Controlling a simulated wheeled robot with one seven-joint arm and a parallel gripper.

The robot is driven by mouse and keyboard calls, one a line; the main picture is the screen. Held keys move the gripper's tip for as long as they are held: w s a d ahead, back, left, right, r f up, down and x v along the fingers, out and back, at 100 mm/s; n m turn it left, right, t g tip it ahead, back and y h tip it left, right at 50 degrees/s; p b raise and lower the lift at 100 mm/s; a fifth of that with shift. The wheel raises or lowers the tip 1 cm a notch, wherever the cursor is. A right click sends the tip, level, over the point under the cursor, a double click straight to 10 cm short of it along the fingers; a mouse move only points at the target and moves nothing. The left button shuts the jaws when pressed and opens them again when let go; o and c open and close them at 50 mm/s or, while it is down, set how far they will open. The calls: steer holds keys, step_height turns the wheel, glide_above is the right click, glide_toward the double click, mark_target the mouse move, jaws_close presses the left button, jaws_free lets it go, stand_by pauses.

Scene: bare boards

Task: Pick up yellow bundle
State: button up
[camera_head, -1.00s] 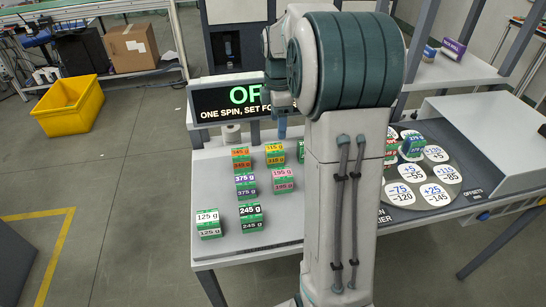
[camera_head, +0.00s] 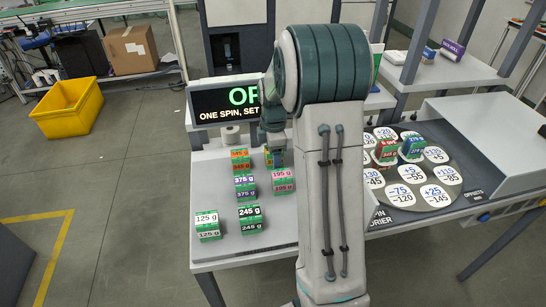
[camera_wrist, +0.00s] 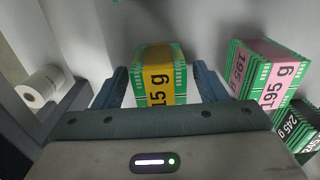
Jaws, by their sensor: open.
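The yellow bundle, a green-and-white block with a yellow band and black print ending in "15 g" (camera_wrist: 159,72), stands on the table between my gripper's two blue fingers in the wrist view. My gripper (camera_wrist: 160,84) is open, with a finger on either side of the bundle; a small gap shows beside each finger. In the head view my gripper (camera_head: 275,158) is low over the back of the bundle group and hides most of the yellow bundle.
Close by stand the orange bundle (camera_head: 240,160), pink bundle (camera_head: 283,181), purple bundle (camera_head: 245,187), black bundle (camera_head: 251,218) and white bundle (camera_head: 207,226). A white roll (camera_wrist: 40,87) is to the left in the wrist view.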

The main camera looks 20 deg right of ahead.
steer(key=c, duration=1.2)
steer(key=shift+r, duration=0.2)
